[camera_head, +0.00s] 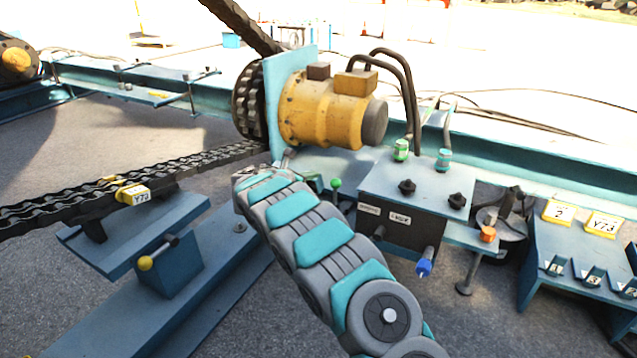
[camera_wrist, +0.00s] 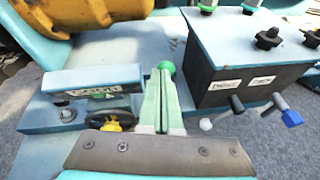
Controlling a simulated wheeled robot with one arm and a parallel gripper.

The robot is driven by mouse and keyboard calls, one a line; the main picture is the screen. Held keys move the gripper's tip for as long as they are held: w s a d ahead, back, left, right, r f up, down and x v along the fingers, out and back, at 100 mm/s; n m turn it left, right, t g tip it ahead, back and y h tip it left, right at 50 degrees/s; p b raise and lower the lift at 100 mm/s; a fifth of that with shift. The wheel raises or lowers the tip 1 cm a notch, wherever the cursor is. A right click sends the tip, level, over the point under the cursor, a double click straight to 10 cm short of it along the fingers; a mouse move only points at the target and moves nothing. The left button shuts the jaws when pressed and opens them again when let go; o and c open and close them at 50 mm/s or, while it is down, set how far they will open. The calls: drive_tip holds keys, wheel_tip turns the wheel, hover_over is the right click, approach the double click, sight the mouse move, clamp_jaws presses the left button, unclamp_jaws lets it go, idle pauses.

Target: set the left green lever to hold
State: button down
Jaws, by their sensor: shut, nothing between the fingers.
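A lever with a round green knob (camera_head: 335,184) stands left of the blue-grey control box (camera_head: 410,190) in the head view. In the wrist view the green knob (camera_wrist: 166,68) shows just beyond the tips of my gripper (camera_wrist: 160,76). My gripper's pale green fingers are together with nothing between them. They hide most of the lever's stem, and I cannot tell whether they touch it. In the head view my arm hides most of the gripper.
A lettered blue block (camera_wrist: 95,82) stands left of my fingers, its lettering unclear. A blue-tipped lever (camera_head: 424,266) sticks out from the box front. The yellow motor (camera_head: 325,112) is behind, and a heavy chain (camera_head: 130,182) runs to the left.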

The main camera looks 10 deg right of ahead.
drive_tip(key=shift+s+a+r, duration=0.25)
drive_tip(key=shift+a+r, duration=0.05)
drive_tip(key=shift+r, duration=0.25)
drive_tip(key=shift+s+a+r, duration=0.2)
drive_tip(key=shift+a+r, duration=0.1)
drive_tip(key=shift+r, duration=0.25)
drive_tip(key=s+d+r+m+g, duration=0.3)
drive_tip(key=s+d+r+m, duration=0.15)
drive_tip(key=s+d, duration=0.45)
drive_tip(key=s+d+r+m+g, duration=0.35)
drive_tip(key=s+d+m, duration=0.3)
drive_tip(key=s, duration=0.45)
drive_tip(key=s+d+r+m+g+y, duration=0.1)
drive_tip(key=s+d+m+g, duration=0.2)
drive_tip(key=s, duration=0.8)
drive_tip(key=s+a+f+m+y, duration=0.1)
drive_tip(key=s+a+m+y, duration=0.2)
drive_tip(key=s, duration=0.9)
drive_tip(key=s+a+f+m+g+y, duration=0.1)
drive_tip(key=s+a+m, duration=0.4)
drive_tip(key=s, duration=0.7)
drive_tip(key=s+a+f+m+g+y, duration=0.1)
drive_tip(key=s+a+m+y, duration=0.3)
drive_tip(key=s, duration=0.8)
drive_tip(key=shift+s+a+f+y, duration=0.35)
drive_tip(key=shift+f+y, duration=0.05)
drive_tip(key=shift+f, duration=0.5)
